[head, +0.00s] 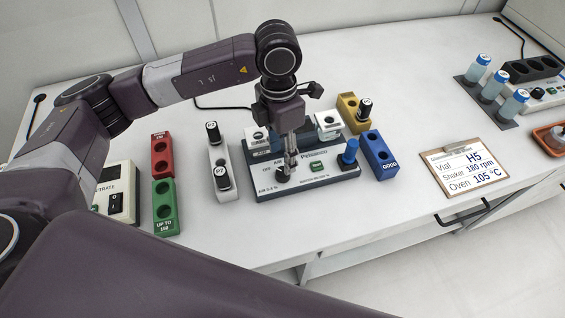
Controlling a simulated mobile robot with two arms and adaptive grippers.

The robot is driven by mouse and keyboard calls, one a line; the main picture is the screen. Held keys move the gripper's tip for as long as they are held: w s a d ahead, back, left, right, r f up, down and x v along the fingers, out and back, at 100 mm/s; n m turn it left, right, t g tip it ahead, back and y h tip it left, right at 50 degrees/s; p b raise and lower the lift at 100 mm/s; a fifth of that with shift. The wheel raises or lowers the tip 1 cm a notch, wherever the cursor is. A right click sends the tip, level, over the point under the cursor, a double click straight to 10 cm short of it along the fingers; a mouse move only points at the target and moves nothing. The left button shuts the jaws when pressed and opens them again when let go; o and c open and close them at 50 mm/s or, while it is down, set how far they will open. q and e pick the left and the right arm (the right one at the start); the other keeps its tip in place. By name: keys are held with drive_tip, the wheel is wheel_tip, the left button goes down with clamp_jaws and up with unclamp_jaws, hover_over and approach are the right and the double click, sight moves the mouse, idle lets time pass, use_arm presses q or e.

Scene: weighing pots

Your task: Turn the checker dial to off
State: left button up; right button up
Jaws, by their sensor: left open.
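The checker (318,178) is a low box with a pale top and a dark blue front, in the middle of the bench in the head view. Its black dial (283,175) sits at the left of its top, near small printed labels reading OFF and AIR. The dial's pointer direction is too small to tell. My left gripper (291,168) points down from above, with its open fingertips at or just above the dial. I cannot tell whether they touch it. The fingers partly cover the dial and the labels. My right gripper is not in view.
A white rack (223,188) with black-capped pots stands left of the checker, beyond it red (160,152) and green (166,218) blocks. A blue-capped pot (349,150), blue block (379,158) and yellow block (350,112) stand right. A clipboard (463,167) lies farther right, with clear bench around it.

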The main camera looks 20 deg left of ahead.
sight(281, 168)
use_arm(q)
wheel_tip(281, 168, up, 6)
drive_tip(key=shift+a+r, duration=0.15)
drive_tip(key=shift+r, duration=0.05)
drive_tip(key=shift+w, duration=0.15)
